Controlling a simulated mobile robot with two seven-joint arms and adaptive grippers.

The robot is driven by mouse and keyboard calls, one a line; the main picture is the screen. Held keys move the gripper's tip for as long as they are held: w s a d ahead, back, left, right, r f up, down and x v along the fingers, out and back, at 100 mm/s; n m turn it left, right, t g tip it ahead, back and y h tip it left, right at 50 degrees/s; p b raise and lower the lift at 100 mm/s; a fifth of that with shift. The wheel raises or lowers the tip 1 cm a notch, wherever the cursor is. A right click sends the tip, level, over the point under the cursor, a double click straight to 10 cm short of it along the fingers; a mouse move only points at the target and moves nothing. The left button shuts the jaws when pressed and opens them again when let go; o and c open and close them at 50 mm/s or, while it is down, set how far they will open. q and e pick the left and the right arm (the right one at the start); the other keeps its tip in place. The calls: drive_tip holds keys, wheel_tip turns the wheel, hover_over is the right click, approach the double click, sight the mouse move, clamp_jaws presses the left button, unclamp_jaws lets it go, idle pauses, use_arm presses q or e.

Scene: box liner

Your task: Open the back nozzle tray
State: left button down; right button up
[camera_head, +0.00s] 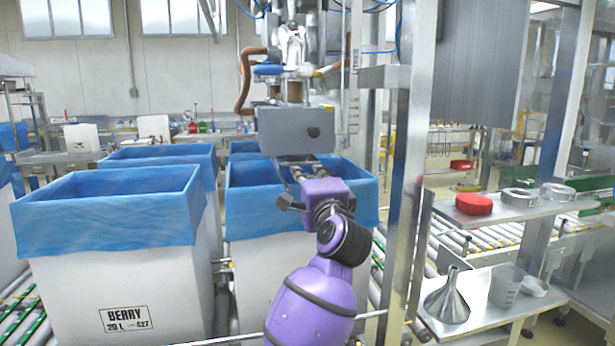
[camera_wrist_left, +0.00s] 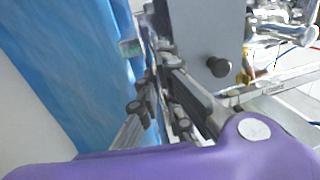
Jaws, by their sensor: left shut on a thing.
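The back nozzle tray (camera_head: 292,131) is a grey metal box-like part with a black knob, below the filling nozzle and over the blue-lined box. It also shows in the left wrist view (camera_wrist_left: 205,40), its knob right of my fingers. My purple left gripper (camera_head: 297,163) reaches up to the tray's lower edge. In the left wrist view my left gripper (camera_wrist_left: 160,50) has its fingers close together at the tray's left edge, shut on the tray. The exact contact is partly hidden by the fingers. My right gripper is not in view.
Blue-lined white boxes (camera_head: 110,270) stand left and behind; another blue-lined box (camera_head: 250,215) is under the tray. A steel post (camera_head: 405,190) rises right of my arm.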

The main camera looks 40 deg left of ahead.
use_arm(q)
drive_tip(key=r+b+v, duration=0.1)
drive_tip(key=r+v, duration=0.1)
drive_tip(key=v, duration=1.3)
drive_tip(key=shift+s+d+r, duration=0.15)
drive_tip(key=shift+s+d, duration=0.2)
drive_tip(key=shift+s, duration=0.05)
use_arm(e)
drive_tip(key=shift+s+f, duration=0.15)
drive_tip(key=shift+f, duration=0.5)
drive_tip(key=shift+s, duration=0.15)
use_arm(q)
drive_tip(key=c, duration=1.9)
unclamp_jaws()
drive_tip(key=shift+c, duration=0.2)
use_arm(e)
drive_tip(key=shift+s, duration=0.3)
